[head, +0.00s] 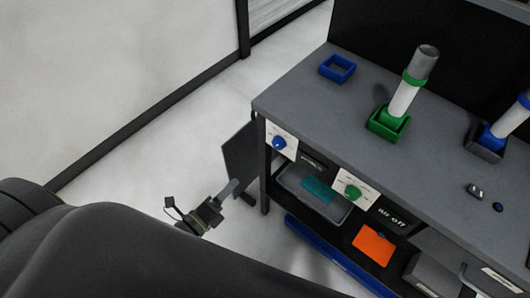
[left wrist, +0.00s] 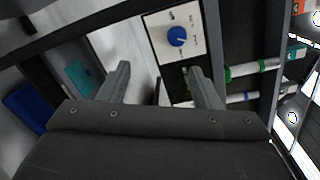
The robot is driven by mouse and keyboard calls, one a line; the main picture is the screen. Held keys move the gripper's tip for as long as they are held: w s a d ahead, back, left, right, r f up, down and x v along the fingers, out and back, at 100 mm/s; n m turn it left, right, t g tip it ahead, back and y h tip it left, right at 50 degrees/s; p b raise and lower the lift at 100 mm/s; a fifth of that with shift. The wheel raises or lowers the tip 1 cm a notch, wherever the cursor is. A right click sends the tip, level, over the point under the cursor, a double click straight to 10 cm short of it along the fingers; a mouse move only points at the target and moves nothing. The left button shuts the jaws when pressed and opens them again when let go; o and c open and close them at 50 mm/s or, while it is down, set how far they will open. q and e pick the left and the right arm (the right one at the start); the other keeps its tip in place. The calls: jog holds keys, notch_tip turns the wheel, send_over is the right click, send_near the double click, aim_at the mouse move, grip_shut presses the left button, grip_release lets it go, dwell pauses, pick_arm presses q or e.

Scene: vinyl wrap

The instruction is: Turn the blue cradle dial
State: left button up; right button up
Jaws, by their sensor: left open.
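The blue dial (head: 279,142) is a round knob on a white panel at the left front corner of the workbench. It also shows in the left wrist view (left wrist: 177,36), at the upper middle, beyond the fingertips. My left gripper (head: 239,190) is below and to the left of the dial in the head view, clear of it. In the left wrist view its two fingers (left wrist: 158,72) are spread wide with nothing between them. A blue square cradle (head: 337,68) sits empty on the bench top. My right gripper is not in view.
A green dial (head: 352,191) sits on another white panel to the right, near a dark display (head: 391,217). A green cradle (head: 388,126) holds a tilted white roll (head: 402,101). Shelves with an orange sheet (head: 373,246) are below. Open floor lies left of the bench.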

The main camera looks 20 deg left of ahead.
pick_arm(q)
notch_tip(320, 180, up, 2)
jog(key=m+h, duration=0.1)
jog(key=m, duration=0.1)
jog(key=p, duration=0.2)
send_near(275, 144)
jog(key=x, duration=0.8)
jog(key=shift+w+f, duration=0.2)
jog(key=c, duration=1)
